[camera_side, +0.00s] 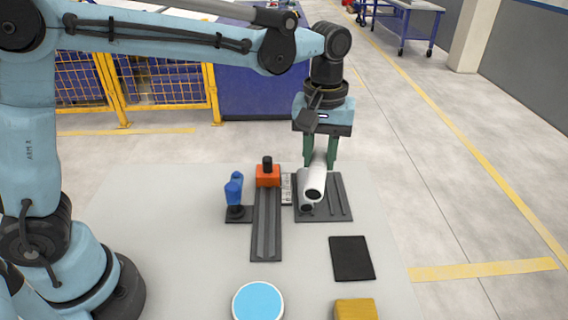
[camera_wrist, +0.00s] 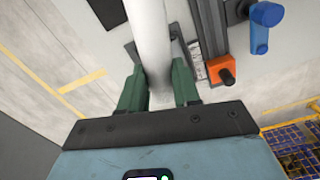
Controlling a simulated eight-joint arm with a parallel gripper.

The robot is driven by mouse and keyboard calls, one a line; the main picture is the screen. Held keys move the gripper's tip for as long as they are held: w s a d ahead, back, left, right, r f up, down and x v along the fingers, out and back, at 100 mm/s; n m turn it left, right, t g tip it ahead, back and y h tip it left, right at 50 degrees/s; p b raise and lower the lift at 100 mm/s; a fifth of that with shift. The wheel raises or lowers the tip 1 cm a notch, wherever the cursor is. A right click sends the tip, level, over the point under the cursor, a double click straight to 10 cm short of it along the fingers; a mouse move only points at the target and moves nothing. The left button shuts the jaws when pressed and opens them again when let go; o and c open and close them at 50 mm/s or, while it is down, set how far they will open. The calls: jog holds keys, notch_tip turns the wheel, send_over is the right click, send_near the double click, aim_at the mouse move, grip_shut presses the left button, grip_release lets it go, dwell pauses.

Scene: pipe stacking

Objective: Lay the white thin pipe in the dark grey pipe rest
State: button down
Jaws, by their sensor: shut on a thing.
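My gripper (camera_side: 320,164) has green fingers pointing down and is shut on the white pipe (camera_side: 313,183). The pipe's open end faces the side camera. In the wrist view the pipe (camera_wrist: 150,40) runs between the two fingers (camera_wrist: 158,92) toward the top edge. A dark round shape under the pipe's end may be shadow. I cannot tell whether pipe and plate touch.
Left of the plate are a long dark channel (camera_side: 267,230) with an orange block (camera_side: 268,176) and a blue upright part (camera_side: 234,190). In front are a black mat (camera_side: 352,258), a blue-topped disc (camera_side: 258,301) and a yellow block (camera_side: 355,309). The table's left front is clear.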

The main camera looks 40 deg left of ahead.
jog(key=s+a+r+m, duration=0.2)
jog(key=s+a+m, duration=0.15)
jog(key=a, duration=0.35)
jog(key=s+a+r+m, duration=0.2)
jog(key=s+a+m, duration=0.15)
jog(key=a, duration=0.35)
jog(key=s+d+f+n+g+y, duration=0.1)
jog(key=s+d+f+n, duration=0.3)
jog(key=d, duration=0.4)
jog(key=s+d+f+n+g+y, duration=0.1)
jog(key=s+d+n, duration=0.2)
jog(key=d+n, duration=0.35)
send_over(265, 217)
jog(key=shift+m, duration=0.45)
jog(key=f, duration=0.7)
jog(key=shift+w+d, duration=0.3)
jog(key=shift+f, duration=2)
jog(key=shift+f, duration=0.6)
jog(key=c, duration=0.8)
grip_release()
